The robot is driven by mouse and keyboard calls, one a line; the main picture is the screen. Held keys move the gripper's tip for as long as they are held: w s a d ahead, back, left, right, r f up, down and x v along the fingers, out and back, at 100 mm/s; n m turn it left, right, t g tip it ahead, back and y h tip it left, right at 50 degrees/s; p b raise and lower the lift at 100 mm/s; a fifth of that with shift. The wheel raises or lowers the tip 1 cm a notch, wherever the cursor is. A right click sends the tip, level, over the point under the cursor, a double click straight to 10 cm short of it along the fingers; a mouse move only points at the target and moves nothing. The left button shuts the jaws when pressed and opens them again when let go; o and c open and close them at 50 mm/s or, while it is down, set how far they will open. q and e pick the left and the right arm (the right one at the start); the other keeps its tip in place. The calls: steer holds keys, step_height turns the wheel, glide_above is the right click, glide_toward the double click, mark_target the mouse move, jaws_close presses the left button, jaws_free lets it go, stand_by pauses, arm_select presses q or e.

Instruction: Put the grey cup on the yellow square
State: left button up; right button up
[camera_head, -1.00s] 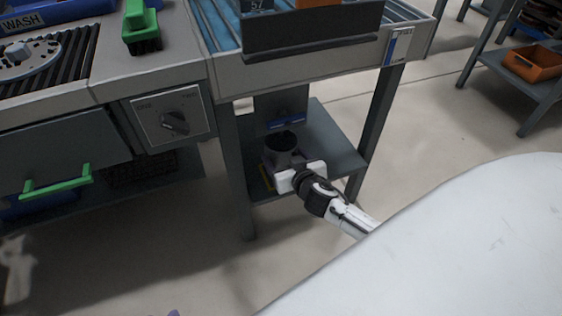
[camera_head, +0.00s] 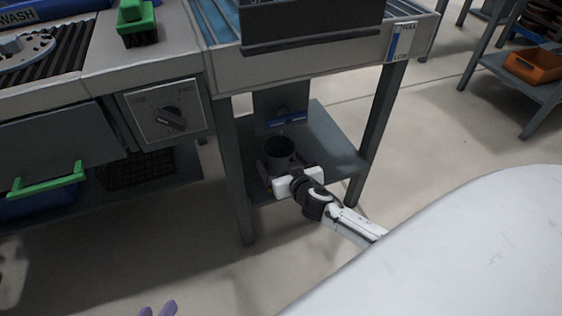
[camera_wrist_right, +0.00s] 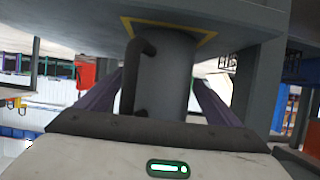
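The grey cup (camera_head: 279,158) is upright at the lower shelf under the roller conveyor, its dark opening facing up. In the right wrist view the cup (camera_wrist_right: 168,80) and its dark handle (camera_wrist_right: 138,75) lie between the purple fingers. My right gripper (camera_wrist_right: 158,78) is shut on it from the side. The yellow square (camera_wrist_right: 212,37) shows as a border around the cup's base; the cup hides its middle. Whether the base touches the shelf is not clear. My left gripper (camera_head: 157,309) shows only two purple fingertips at the bottom edge, apart and empty.
The lower shelf (camera_head: 325,145) is bounded by grey table legs (camera_head: 380,130). A blue-edged piece (camera_head: 288,117) is behind the cup. A dial panel (camera_head: 165,112) and a green handle (camera_head: 45,180) are at the left. An orange bin (camera_head: 533,66) stands far right.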

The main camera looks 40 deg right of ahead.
arm_select(q)
steer(key=shift+r, duration=0.1)
arm_select(e)
steer(key=shift+r, duration=0.2)
steer(key=shift+s+a+r+p, duration=0.1)
steer(key=shift+s+p, duration=0.2)
steer(key=shift+p, duration=0.1)
arm_select(q)
steer(key=a+f+p, duration=0.1)
steer(key=s+a+f+g+y+p, duration=0.1)
steer(key=p, duration=0.1)
steer(key=shift+a+f+y, duration=0.2)
steer(key=shift+f+y, duration=0.1)
steer(key=shift+f, duration=0.1)
arm_select(e)
steer(key=v, duration=1.1)
steer(key=shift+s, duration=0.2)
arm_select(q)
steer(key=shift+r, duration=0.15)
